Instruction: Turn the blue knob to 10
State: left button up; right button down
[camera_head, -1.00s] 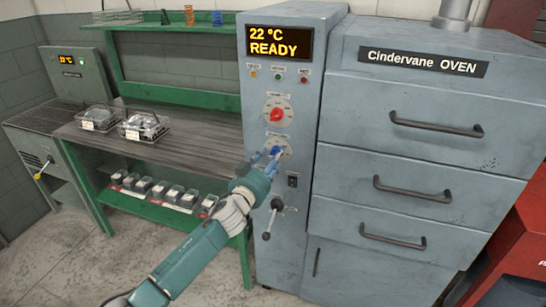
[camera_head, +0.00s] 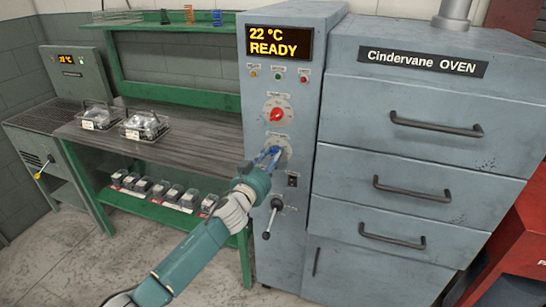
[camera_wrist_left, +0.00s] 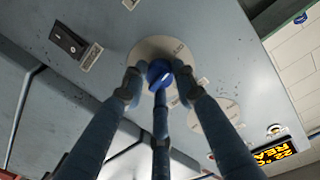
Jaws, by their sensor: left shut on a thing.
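The blue knob (camera_wrist_left: 159,70) sits on a round pale dial plate (camera_wrist_left: 150,50) on the grey control panel. In the head view the dial plate (camera_head: 285,151) shows below the red knob (camera_head: 277,115), and my gripper mostly covers the blue knob. My left gripper (camera_head: 270,156) reaches the dial from the lower left. In the left wrist view its fingers (camera_wrist_left: 158,78) are closed around the blue knob from both sides. The dial numbers and the knob's pointer are too small or hidden to read. My right gripper is not in view.
A display (camera_head: 278,43) reads 22 °C READY. A black switch (camera_head: 292,180) and a lever with a black ball (camera_head: 267,235) are below the dial. The oven drawers (camera_head: 420,125) stand to the right. A bench with wire baskets (camera_head: 145,126) is at the left.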

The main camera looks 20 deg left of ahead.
pick_arm(q)
jog(key=shift+m+g+y+p, duration=0.3)
jog(key=shift+m+p, duration=0.95)
jog(key=shift+m, duration=3.15)
jog(key=o, duration=1.1)
jog(key=shift+o, duration=0.2)
jog(key=s, duration=1.2)
jog(key=shift+a+r, duration=0.35)
jog(key=shift+a, duration=0.1)
jog(key=shift+f, duration=0.15)
